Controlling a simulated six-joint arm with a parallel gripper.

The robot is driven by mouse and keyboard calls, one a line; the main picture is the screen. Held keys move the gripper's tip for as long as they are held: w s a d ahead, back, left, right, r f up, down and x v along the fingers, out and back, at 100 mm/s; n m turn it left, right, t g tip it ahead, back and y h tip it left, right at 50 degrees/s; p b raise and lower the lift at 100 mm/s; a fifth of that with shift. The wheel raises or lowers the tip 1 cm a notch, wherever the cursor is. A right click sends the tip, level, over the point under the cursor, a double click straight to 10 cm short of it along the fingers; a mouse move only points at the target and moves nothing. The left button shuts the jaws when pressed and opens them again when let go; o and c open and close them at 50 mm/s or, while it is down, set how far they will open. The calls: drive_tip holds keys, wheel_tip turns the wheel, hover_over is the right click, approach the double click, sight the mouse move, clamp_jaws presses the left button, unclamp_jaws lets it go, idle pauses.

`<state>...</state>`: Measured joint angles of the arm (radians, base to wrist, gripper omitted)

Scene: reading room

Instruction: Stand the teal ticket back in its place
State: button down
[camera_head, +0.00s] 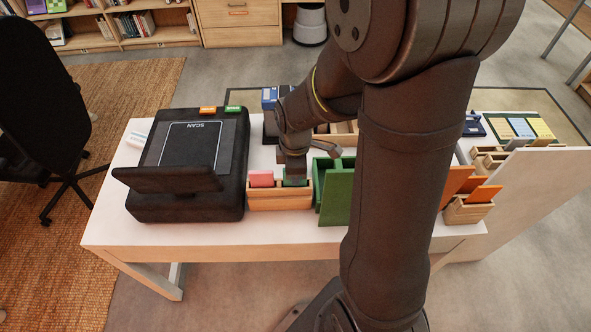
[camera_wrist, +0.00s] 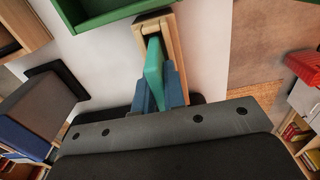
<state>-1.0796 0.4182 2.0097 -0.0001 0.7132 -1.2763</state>
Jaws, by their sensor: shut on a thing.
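The teal ticket (camera_wrist: 153,72) is between the two blue fingers of my gripper (camera_wrist: 160,92), which is shut on it. In the head view the ticket (camera_head: 295,182) shows as a small green-teal piece under my gripper (camera_head: 293,176), at the right part of a small wooden holder (camera_head: 280,200). A pink ticket (camera_head: 261,179) stands in the left part of that holder. In the wrist view the teal ticket lines up with the wooden holder (camera_wrist: 174,45) and overlaps it. Its lower edge is hidden, so I cannot tell whether it rests on the bottom.
A black scanner (camera_head: 190,165) stands left of the holder. A green box (camera_head: 336,195) stands close on its right. Wooden holders with orange cards (camera_head: 457,185) are at the table's right end. The white table's front strip (camera_head: 200,236) is clear.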

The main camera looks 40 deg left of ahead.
drive_tip(key=c, duration=1.4)
unclamp_jaws()
wheel_tip(320, 180, up, 17)
drive_tip(key=shift+r, duration=0.2)
drive_tip(key=shift+f, duration=0.1)
wheel_tip(320, 180, down, 17)
drive_tip(key=shift+f, duration=0.1)
drive_tip(key=shift+r, duration=0.45)
